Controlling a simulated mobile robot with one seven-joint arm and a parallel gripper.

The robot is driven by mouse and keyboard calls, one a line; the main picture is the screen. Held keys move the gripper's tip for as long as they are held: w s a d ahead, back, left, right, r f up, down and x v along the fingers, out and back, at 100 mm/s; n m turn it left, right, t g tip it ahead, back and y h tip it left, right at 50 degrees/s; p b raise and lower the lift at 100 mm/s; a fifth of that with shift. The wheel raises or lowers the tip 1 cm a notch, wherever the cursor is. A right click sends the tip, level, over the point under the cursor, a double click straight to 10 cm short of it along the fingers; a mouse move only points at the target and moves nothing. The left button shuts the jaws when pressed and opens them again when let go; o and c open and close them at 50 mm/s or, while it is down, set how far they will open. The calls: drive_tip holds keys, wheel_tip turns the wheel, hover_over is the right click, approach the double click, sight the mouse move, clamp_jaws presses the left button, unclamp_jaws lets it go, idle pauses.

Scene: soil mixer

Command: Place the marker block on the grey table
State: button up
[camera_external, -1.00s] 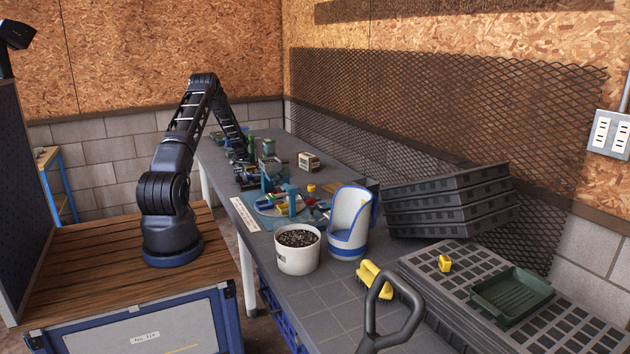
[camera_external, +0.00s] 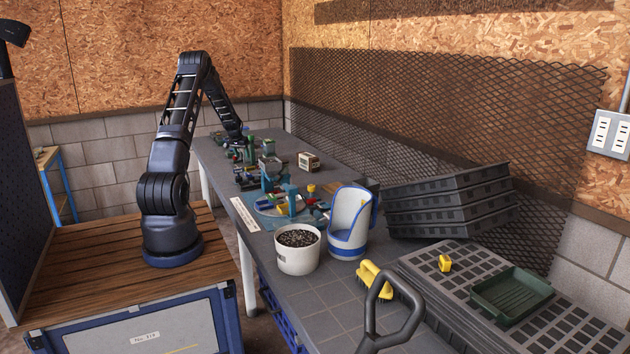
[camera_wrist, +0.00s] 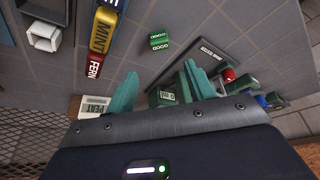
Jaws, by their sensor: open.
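A small green block (camera_wrist: 159,41) labelled GOOD lies flat on the grey table (camera_wrist: 130,50) in the wrist view; it appears to be the marker block. My gripper (camera_wrist: 160,86) has its two teal fingers apart, with nothing clasped between them that I can make out. The green block is beyond the fingertips, clear of them. In the external view the grey table (camera_external: 332,312) runs along the wall, and my gripper (camera_external: 248,139) is over its far end, small and partly lost among other things.
Near the fingers are a green labelled box (camera_wrist: 163,97) and a dark tray (camera_wrist: 222,52). MINT and FERN blocks (camera_wrist: 101,32) and a PEAT box (camera_wrist: 94,106) stand to the left. A soil pot (camera_external: 298,254) and stacked black trays (camera_external: 450,205) are nearer the external camera.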

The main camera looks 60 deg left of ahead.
drive_tip(key=w+d+r+m, duration=0.1)
drive_tip(key=w+d+r, duration=0.4)
drive_tip(key=d+r, duration=0.4)
drive_tip(key=w+d+r+m, duration=0.1)
drive_tip(key=w+d+r, duration=0.3)
drive_tip(key=d+r, duration=0.55)
drive_tip(key=d+r+m+t+h, duration=0.1)
drive_tip(key=d+r, duration=0.4)
drive_tip(key=d, duration=0.7)
drive_tip(key=d+r+m, duration=0.1)
drive_tip(key=d+r, duration=0.5)
drive_tip(key=d, duration=0.6)
drive_tip(key=s+d+r+m, duration=0.1)
drive_tip(key=s+d+r, duration=0.1)
drive_tip(key=s+d, duration=0.35)
drive_tip(key=s+d+r+m+h, duration=0.1)
drive_tip(key=s+d+r, duration=0.15)
drive_tip(key=d, duration=0.65)
drive_tip(key=s+d+r+m, duration=0.1)
drive_tip(key=s+d, duration=0.4)
drive_tip(key=d, duration=0.2)
drive_tip(key=s+d+f+m, duration=0.1)
drive_tip(key=s+d, duration=0.5)
drive_tip(key=s, duration=0.2)
drive_tip(key=s+d+f+m+h, duration=0.1)
drive_tip(key=s+d, duration=0.4)
drive_tip(key=s, duration=0.4)
drive_tip(key=shift+d+f, duration=0.2)
drive_tip(key=shift+d, duration=0.15)
